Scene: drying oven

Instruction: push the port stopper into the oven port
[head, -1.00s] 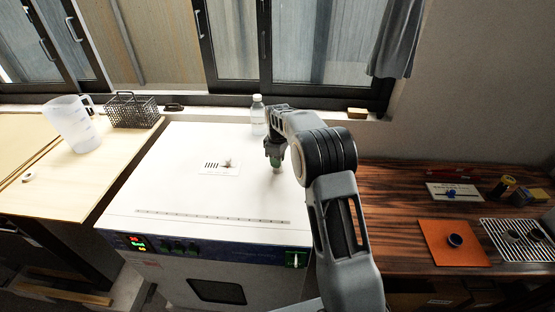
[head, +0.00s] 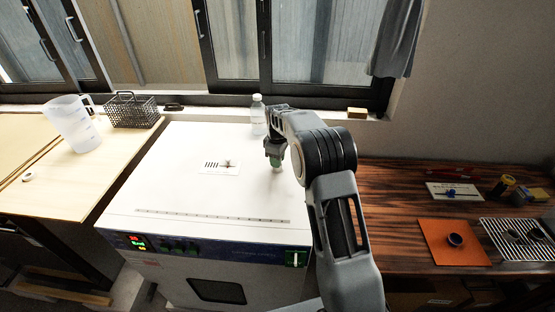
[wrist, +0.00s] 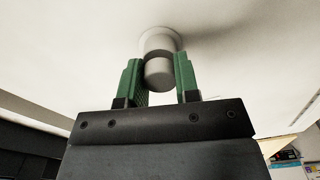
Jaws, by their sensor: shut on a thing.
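My gripper (head: 275,163) points down over the right part of the white oven's top (head: 200,195). In the wrist view its green fingers (wrist: 159,80) are on either side of a pale grey round stopper (wrist: 158,72), shut on it. The wider end of the stopper, or a round collar of the port, meets the white oven top (wrist: 70,50); I cannot tell which. In the head view the stopper is mostly hidden by the fingers, with a small pale part (head: 277,171) just below them. The port itself is hidden, so how deep the stopper sits cannot be seen.
A clear bottle (head: 258,115) stands at the oven's back edge, close to my gripper. Left table holds a measuring jug (head: 75,125) and wire basket (head: 132,110); right bench holds an orange mat (head: 440,250).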

